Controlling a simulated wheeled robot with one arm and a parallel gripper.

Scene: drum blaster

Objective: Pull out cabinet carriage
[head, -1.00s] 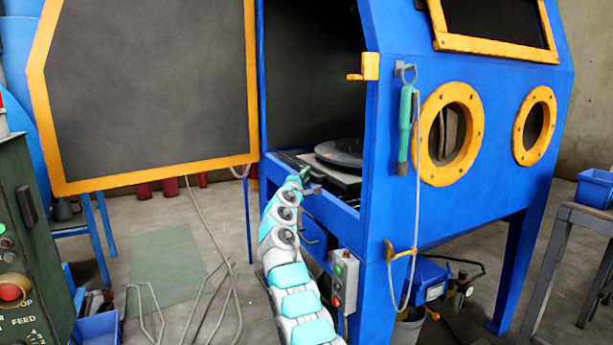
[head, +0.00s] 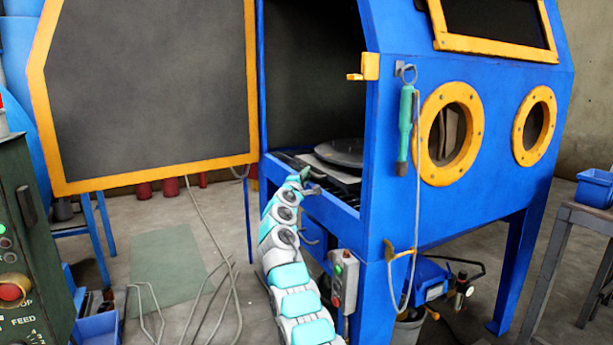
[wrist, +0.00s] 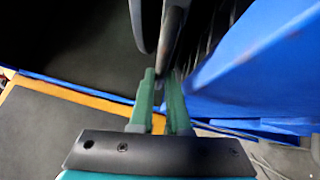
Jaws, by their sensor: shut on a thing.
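The cabinet carriage (head: 308,159) is a light plate bearing a dark round turntable (head: 342,152), inside the open side of the blue blasting cabinet (head: 400,240). My gripper (head: 304,178) reaches in at the lower edge of the opening, at the carriage's near edge. In the wrist view its two green fingers (wrist: 162,98) are closed around a thin dark part of the carriage (wrist: 171,45). I cannot tell whether this is its edge or a handle. The far side of the carriage is hidden by the cabinet wall.
The cabinet door (head: 150,95), dark with a yellow frame, stands wide open to the left. A grey switch box (head: 344,282) and a green hanging tool (head: 405,125) are close on the right. Cables lie on the floor. A green machine (head: 30,240) stands at the left.

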